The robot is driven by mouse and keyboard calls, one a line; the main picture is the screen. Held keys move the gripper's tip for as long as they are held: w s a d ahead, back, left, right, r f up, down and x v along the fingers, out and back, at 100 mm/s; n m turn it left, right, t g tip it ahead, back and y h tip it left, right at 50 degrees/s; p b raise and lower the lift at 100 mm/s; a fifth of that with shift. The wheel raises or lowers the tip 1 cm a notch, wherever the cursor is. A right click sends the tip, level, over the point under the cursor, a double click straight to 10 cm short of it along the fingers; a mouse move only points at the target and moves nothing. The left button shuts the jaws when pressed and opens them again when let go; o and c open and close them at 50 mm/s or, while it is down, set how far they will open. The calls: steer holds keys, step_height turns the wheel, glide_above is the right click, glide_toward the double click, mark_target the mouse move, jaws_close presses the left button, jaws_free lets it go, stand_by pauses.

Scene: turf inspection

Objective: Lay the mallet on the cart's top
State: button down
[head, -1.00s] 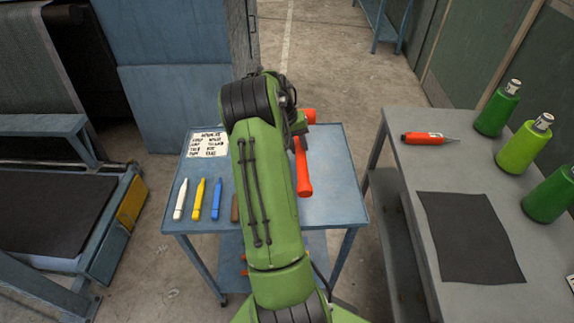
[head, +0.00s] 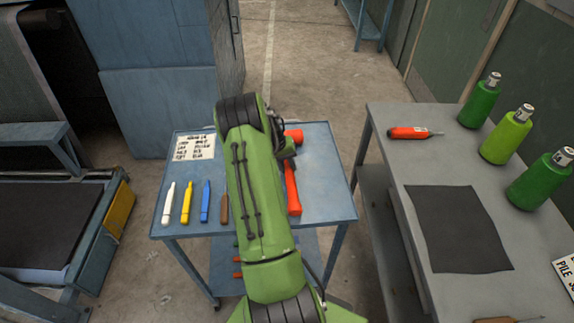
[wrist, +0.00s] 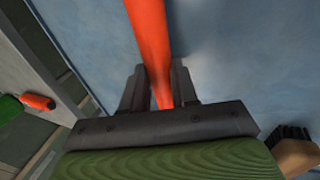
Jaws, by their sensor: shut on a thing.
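The mallet (head: 293,193) is orange-red, with its head (head: 294,136) toward the back and its handle toward the front. It is over the right part of the blue cart's top (head: 328,190). My gripper (wrist: 160,88) is shut on the mallet's handle, which runs between the fingers in the wrist view (wrist: 148,30). The blue cart top (wrist: 235,50) is close beneath. I cannot tell whether the mallet touches it. In the head view my arm hides the gripper and part of the cart's top.
White, yellow and blue markers (head: 187,203) and a brown-handled tool (head: 224,208) lie on the cart's left part, below a written card (head: 195,147). A grey bench (head: 392,165) at right holds an orange-handled tool (head: 408,133), green bottles (head: 480,100) and a dark mat (head: 458,230).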

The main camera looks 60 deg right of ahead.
steer(key=c, duration=0.9)
jaws_free()
steer(key=shift+o, duration=0.2)
steer(key=v, duration=1.2)
steer(key=w+a+r+n+t, duration=0.25)
steer(key=w+a+r, duration=0.25)
steer(key=a+r, duration=0.5)
steer(key=a+r+n+t, duration=0.1)
steer(key=a+r, duration=0.2)
steer(key=a, duration=0.4)
steer(key=a+r+n+t, duration=0.2)
steer(key=a+r, duration=0.1)
steer(key=a, duration=0.4)
steer(key=s+a+n+t+y, duration=0.1)
steer(key=s+a+n, duration=0.2)
steer(key=s+a, duration=0.3)
steer(key=s+a+n+t+y, duration=0.1)
steer(key=s+a+n+t, duration=0.1)
steer(key=s+a, duration=0.5)
steer(key=a+n+p, duration=0.1)
steer(key=a, duration=0.4)
steer(key=shift+r, duration=0.35)
steer(key=shift+s, duration=0.15)
